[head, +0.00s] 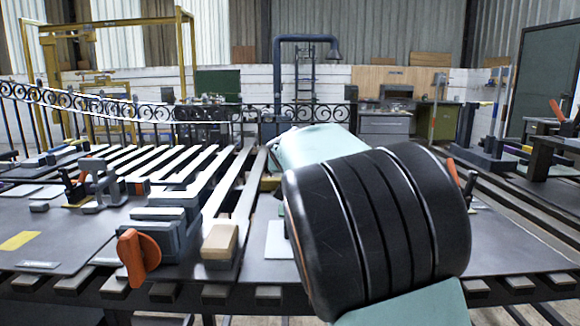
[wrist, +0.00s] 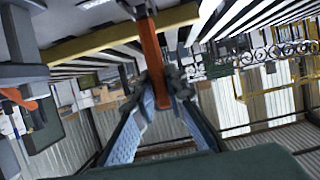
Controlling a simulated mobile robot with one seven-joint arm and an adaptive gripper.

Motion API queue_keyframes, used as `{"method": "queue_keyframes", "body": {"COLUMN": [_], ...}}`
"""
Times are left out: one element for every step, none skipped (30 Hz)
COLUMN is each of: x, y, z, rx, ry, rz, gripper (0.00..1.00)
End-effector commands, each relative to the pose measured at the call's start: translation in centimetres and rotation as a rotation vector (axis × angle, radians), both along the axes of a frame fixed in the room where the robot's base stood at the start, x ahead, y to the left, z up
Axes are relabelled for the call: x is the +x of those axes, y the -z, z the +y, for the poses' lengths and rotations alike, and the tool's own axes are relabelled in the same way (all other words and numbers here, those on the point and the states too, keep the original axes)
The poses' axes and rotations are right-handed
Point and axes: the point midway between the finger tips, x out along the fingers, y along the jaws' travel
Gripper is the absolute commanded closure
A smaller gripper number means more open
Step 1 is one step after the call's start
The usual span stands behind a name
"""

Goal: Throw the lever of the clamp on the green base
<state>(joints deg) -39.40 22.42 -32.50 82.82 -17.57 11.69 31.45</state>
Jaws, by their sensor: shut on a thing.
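In the wrist view an orange lever handle (wrist: 151,55) runs down between the fingers of my gripper (wrist: 166,84). The gripper is shut on it, with a fingertip on each side. The handle's upper end meets a dark clamp part (wrist: 138,8) at the frame's top edge. The green base cannot be made out. In the head view my own arm hides the gripper and the held part of the lever. A small orange handle tip (head: 453,171) shows just right of my arm; I cannot tell whether it is the same lever.
At the left of the work table stand a grey clamp with a large orange handle (head: 137,257), a tan block (head: 219,241) and a grey gate-shaped fixture (head: 100,182). Pale slats (head: 165,160) run towards a scrolled iron railing (head: 90,105). Another bench with an orange handle (head: 557,110) is at right.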

Motion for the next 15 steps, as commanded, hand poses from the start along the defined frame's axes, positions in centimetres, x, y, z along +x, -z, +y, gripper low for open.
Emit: {"method": "queue_keyframes", "body": {"x": [-0.02,-0.02,-0.02,-0.01,-0.01,-0.02,-0.02,-0.02,-0.01,-0.01,-0.01,-0.01,-0.01,-0.01,-0.04], "y": [0.10,0.10,0.10,0.09,0.09,0.08,0.08,0.07,0.06,0.06,0.05,0.05,0.04,0.04,0.02], "z": [0.00,0.01,0.00,0.01,0.00,0.01,0.01,0.01,0.01,0.01,0.01,0.01,0.00,0.01,0.02], "rx": [0.000,0.000,0.000,0.000,0.000,0.000,0.000,0.000,0.000,0.000,0.000,0.000,0.000,0.000,0.000], "ry": [0.000,0.000,0.000,0.000,0.000,0.000,0.000,0.000,0.000,0.000,0.000,0.000,0.000,0.000,0.000], "rz": [0.002,0.002,0.002,0.002,0.002,0.001,0.001,0.001,0.001,0.001,0.001,0.001,0.001,0.001,0.000], "gripper": [1.00,0.87,0.83,0.79,0.76,0.72,0.70,0.70,0.70,0.70,0.70,0.70,0.70,0.70,0.70]}}
